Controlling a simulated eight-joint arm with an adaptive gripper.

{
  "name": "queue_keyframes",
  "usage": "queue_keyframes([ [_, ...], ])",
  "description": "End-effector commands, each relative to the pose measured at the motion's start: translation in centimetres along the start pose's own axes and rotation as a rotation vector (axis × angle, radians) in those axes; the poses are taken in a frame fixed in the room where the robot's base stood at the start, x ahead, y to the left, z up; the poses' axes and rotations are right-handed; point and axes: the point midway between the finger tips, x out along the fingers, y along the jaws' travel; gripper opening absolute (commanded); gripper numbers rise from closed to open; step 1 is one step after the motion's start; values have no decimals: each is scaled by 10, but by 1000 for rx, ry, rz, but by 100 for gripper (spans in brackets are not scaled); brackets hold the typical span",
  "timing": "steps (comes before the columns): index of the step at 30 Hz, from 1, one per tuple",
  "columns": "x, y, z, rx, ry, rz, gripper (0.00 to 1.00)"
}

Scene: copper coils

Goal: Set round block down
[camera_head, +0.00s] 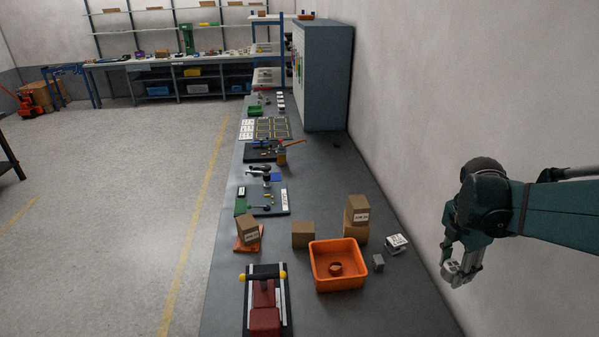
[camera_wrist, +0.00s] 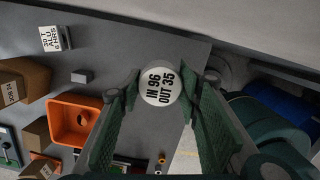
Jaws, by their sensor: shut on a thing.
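The round block (camera_wrist: 160,86) is held between the fingers of my gripper. Its pale round top faces the wrist camera and reads "IN 96 OUT 35". In the head view my gripper (camera_head: 461,262) is at the right, high near the wall, with the grey metal block (camera_head: 454,274) at its tips. In the wrist view the green fingers press on the block from both sides. The bench top shows beyond the block, which appears near the bench's edge. The block's underside is hidden, and I cannot tell its exact height.
On the grey bench (camera_head: 345,315) stand an orange bin (camera_head: 317,277) with a round orange thing inside, a white labelled block (camera_head: 397,241), a small grey block (camera_head: 378,262) and several cardboard boxes (camera_head: 303,235). A dark red device (camera_head: 264,310) is at the front.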

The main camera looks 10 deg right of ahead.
Motion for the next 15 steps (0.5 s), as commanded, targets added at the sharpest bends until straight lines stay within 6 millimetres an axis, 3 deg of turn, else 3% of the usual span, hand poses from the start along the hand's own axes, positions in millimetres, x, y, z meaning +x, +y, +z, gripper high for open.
queue_keyframes([
  [11,-10,44,10,1,1,0,19],
  [15,-16,72,15,2,2,0,19],
])
